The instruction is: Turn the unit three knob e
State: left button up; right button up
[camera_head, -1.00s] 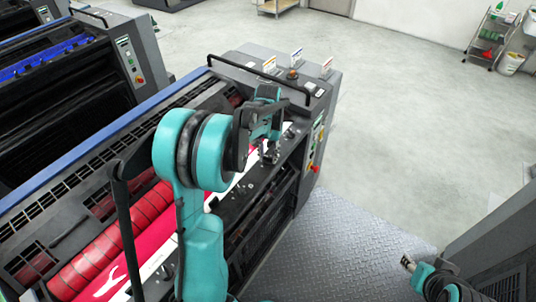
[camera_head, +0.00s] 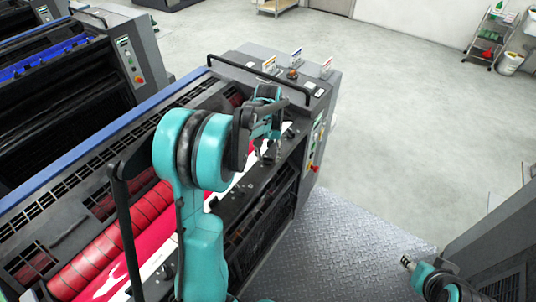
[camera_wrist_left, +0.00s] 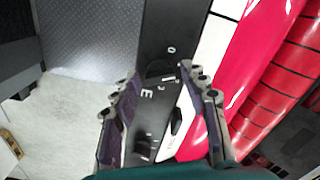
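The ink unit's black knob panel (camera_wrist_left: 165,25) runs between the fingers of my left gripper (camera_wrist_left: 160,108) in the left wrist view. A white letter E (camera_wrist_left: 147,93) is printed on it, with small metallic knobs (camera_wrist_left: 144,147) lower down. I cannot tell for sure which knob belongs to the letter. The fingers are spread to either side of the panel, with nothing clearly held between them. In the head view my left gripper (camera_head: 268,152) is over the panel's far end, and the arm hides part of the unit. My right arm's end (camera_head: 407,262) is at lower right, its fingers unclear.
Red rollers (camera_head: 95,250) and a pink-white sheet (camera_head: 150,262) lie beside the panel. A black handle rail (camera_head: 262,74) stands beyond my left gripper. Colored buttons (camera_head: 315,150) are on the unit's end. The metal tread floor (camera_head: 345,240) on the right is clear.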

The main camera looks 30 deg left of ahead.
aim_at(268, 157)
pick_arm(q)
jog(key=shift+r, duration=0.1)
notch_tip(268, 157, up, 12)
dwell(0.6)
jog(key=shift+s+d, duration=0.1)
dwell(0.3)
